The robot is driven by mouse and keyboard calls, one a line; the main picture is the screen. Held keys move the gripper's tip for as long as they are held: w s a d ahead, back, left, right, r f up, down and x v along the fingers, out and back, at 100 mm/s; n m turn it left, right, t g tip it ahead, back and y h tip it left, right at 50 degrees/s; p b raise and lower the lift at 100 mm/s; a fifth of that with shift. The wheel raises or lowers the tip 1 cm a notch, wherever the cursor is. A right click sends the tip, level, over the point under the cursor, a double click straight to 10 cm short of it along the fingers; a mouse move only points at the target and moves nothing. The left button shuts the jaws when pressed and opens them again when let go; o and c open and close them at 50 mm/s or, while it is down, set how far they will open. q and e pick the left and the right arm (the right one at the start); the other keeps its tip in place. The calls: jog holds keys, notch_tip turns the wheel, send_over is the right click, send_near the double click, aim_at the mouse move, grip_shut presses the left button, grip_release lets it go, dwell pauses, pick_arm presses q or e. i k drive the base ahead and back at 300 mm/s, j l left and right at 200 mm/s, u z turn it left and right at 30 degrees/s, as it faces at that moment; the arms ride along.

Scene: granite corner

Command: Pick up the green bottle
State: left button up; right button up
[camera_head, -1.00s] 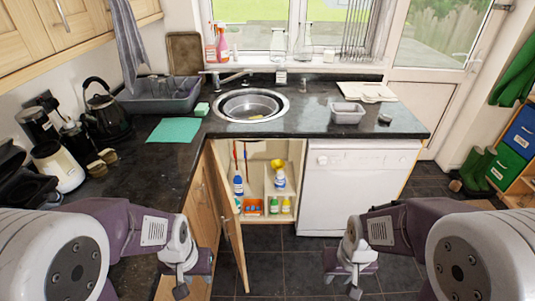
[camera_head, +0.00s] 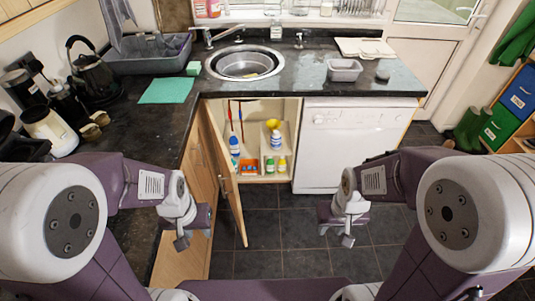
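A small green bottle (camera_head: 270,165) stands upright low in the open cupboard under the sink. A yellow bottle (camera_head: 282,165) stands just to its right. My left gripper (camera_head: 194,234) hangs in front of the cupboard's left side, near the open door, well apart from the bottle. My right gripper (camera_head: 336,233) hangs over the floor in front of the dishwasher, also well apart from it. Both grippers look open and empty, with their fingertips apart.
The open cupboard door (camera_head: 226,180) juts towards me, left of the bottles. A blue-and-white bottle (camera_head: 235,150), another such bottle (camera_head: 275,142) and an orange box (camera_head: 248,166) share the cupboard. The white dishwasher (camera_head: 345,125) is to the right. The dark tiled floor (camera_head: 270,225) is clear.

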aim_at(270, 163)
jog(key=i+l+u, duration=0.25)
jog(key=l+u, duration=0.2)
jog(key=i+l+u, duration=0.1)
jog(key=l+u, duration=0.35)
jog(key=l, duration=0.15)
jog(key=l+u, duration=0.45)
jog(key=l, duration=0.15)
jog(key=l+u, duration=0.45)
jog(key=l, duration=0.2)
jog(key=k+l+u, duration=0.15)
jog(key=l+u, duration=0.3)
jog(key=i+l, duration=0.15)
jog(key=l, duration=0.2)
jog(key=i+l, duration=0.15)
jog(key=l, duration=0.2)
